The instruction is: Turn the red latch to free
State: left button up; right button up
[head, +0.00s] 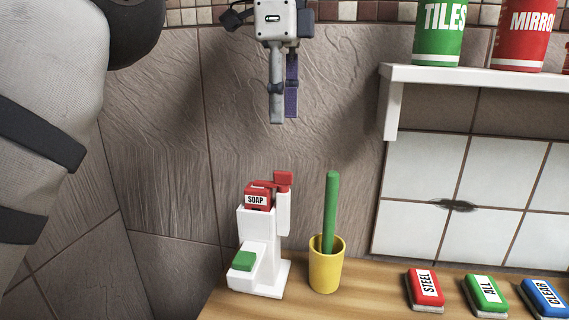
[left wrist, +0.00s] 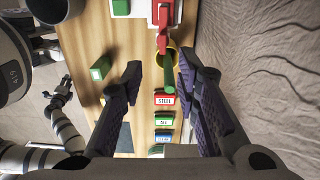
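The red latch (head: 283,181) sits at the top right of a white stand (head: 262,247). Beside it is a red block labelled SOAP (head: 257,198), and a green block (head: 243,261) rests on the stand's low step. In the left wrist view the red latch (left wrist: 163,32) shows near the top, beyond the fingertips. My left gripper (head: 283,112) hangs above the latch with fingers down, clear of it. It is open and empty, with its fingers wide apart in the left wrist view. My right gripper (left wrist: 62,91) shows small in the left wrist view; its opening is unclear.
A yellow cup (head: 326,272) with a green stick (head: 331,210) stands just right of the stand. Blocks labelled STEEL (head: 426,289), ALL (head: 485,295) and CLEAR (head: 544,298) lie farther right. A white shelf (head: 470,76) holds a green and a red tin. Tiled wall stands behind.

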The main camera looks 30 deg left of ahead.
aim_at(283, 172)
pick_arm(q)
notch_tip(283, 172, down, 10)
jog(key=shift+w+d+f+p, duration=0.1)
jog(key=shift+w+d+p, duration=0.05)
jog(key=shift+p, duration=0.7)
jog(key=shift+f, duration=0.2)
grip_shut()
pick_arm(e)
jog(key=shift+w+r+t, duration=0.4)
jog(key=shift+w+r, duration=0.5)
jog(key=shift+w, duration=0.25)
